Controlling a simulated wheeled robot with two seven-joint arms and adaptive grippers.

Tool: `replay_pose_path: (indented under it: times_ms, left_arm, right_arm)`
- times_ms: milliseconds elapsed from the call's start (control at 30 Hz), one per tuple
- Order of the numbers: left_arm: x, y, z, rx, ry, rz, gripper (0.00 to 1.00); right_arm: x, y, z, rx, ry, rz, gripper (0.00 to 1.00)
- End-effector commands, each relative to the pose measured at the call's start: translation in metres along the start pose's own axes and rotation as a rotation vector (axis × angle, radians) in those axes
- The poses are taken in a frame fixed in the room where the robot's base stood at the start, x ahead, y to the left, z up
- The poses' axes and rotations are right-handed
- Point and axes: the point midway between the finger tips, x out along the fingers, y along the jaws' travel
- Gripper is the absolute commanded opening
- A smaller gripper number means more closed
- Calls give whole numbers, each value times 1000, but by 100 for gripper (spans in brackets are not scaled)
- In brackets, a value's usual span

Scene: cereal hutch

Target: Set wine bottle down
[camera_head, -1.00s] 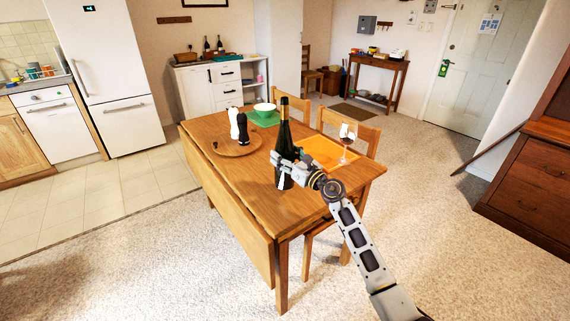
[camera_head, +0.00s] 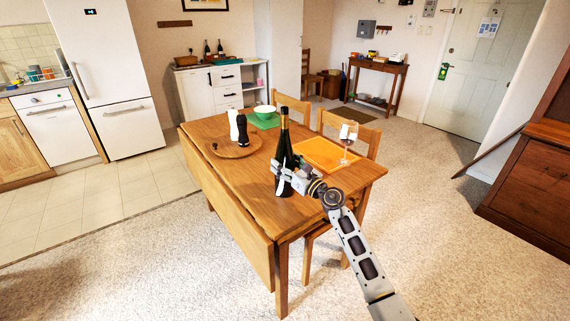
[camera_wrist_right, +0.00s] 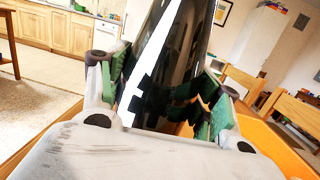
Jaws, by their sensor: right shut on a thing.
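The dark wine bottle (camera_head: 284,140) stands upright at the near part of the wooden table (camera_head: 250,187). My right gripper (camera_head: 283,171) is shut around its lower body. In the right wrist view the bottle (camera_wrist_right: 178,60) fills the space between the green-padded fingers of the gripper (camera_wrist_right: 165,95). The bottle's base is low over the tabletop; I cannot tell whether it touches. My left gripper is not in view.
A wine glass (camera_head: 348,133) stands on an orange mat (camera_head: 318,155) right of the bottle. White and black mills (camera_head: 242,130) stand on a round wooden board (camera_head: 228,151) to the left. The table's front left is clear.

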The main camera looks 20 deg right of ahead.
Motion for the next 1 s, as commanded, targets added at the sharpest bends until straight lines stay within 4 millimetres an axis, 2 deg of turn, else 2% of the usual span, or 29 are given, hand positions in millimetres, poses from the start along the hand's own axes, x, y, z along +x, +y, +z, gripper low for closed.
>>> replay_pose_path:
  times_ms: [167,200,333,867,1000]
  left_arm:
    - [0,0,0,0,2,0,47]
    - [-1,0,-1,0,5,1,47]
    - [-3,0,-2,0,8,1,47]
    - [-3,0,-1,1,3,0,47]
    - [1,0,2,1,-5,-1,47]
  right_arm:
    - [0,0,0,-1,-4,-1,12]
    - [0,0,-2,0,0,0,67]
    - [0,0,-2,0,0,0,84]
    - [0,0,0,0,0,0,85]
    - [-7,0,-1,0,1,-1,85]
